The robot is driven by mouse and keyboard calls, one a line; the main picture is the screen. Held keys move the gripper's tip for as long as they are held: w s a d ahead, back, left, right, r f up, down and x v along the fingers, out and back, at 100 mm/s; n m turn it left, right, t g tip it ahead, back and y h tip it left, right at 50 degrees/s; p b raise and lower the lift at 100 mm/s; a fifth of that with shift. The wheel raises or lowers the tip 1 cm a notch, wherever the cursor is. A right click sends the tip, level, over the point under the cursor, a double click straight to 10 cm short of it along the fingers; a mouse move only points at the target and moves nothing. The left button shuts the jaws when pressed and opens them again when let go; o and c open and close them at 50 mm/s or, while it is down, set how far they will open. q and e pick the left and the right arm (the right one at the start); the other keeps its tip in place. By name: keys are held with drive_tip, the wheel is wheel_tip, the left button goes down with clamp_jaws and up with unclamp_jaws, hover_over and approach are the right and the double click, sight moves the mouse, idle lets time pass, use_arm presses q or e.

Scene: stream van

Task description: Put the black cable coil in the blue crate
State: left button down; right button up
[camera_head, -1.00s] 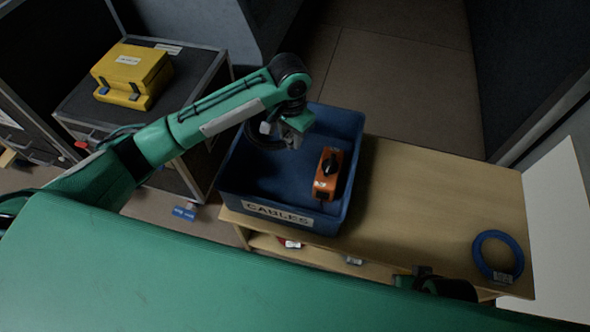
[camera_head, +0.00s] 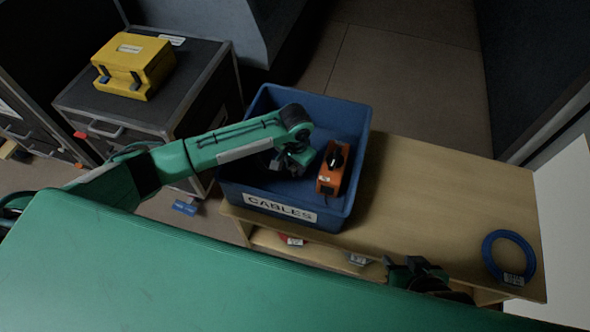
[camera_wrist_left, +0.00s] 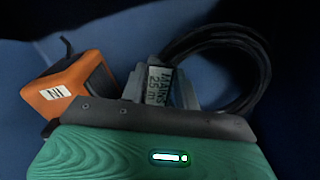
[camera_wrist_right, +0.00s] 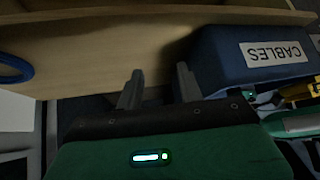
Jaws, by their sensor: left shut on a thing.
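The blue crate (camera_head: 333,215), labelled CABLES, stands on the left end of the wooden bench. My left gripper (camera_head: 294,163) is down inside the crate's walls. In the left wrist view it (camera_wrist_left: 165,92) is shut on the black cable coil (camera_wrist_left: 240,50), gripping it at its tag marked MAINS 25 m. In the head view the coil is mostly hidden by my arm. Whether it touches the crate floor I cannot tell. My right gripper (camera_wrist_right: 157,88) is open and empty, low in front of the bench.
An orange device (camera_head: 332,170) lies inside the crate, beside my left gripper. A blue cable ring (camera_head: 508,257) lies at the bench's right end. The bench top (camera_head: 430,190) between is clear. A yellow case (camera_head: 133,65) sits on a dark flight case at left.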

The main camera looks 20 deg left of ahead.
use_arm(q)
wheel_tip(320, 180, down, 2)
drive_tip(key=shift+f, duration=0.2)
use_arm(e)
drive_tip(key=shift+w+a+f+t, duration=0.15)
drive_tip(key=shift+w+a+t, duration=0.25)
drive_tip(key=shift+a, duration=0.2)
drive_tip(key=shift+s, duration=0.1)
use_arm(q)
drive_tip(key=c, duration=1)
unclamp_jaws()
drive_tip(key=shift+f, duration=0.1)
drive_tip(key=shift+c, duration=0.2)
use_arm(e)
drive_tip(key=shift+d, duration=0.1)
use_arm(q)
drive_tip(key=shift+r, duration=0.35)
wheel_tip(320, 180, up, 12)
drive_tip(key=shift+f+p, duration=0.2)
drive_tip(key=shift+p, duration=1)
use_arm(e)
drive_tip(key=s+d+r+g+h, duration=0.1)
drive_tip(key=s+d+g, duration=0.2)
drive_tip(key=s+d, duration=0.1)
drive_tip(key=shift+d+r+m+g+h, duration=0.3)
drive_tip(key=shift+d+r, duration=0.1)
drive_tip(key=shift+d, duration=0.25)
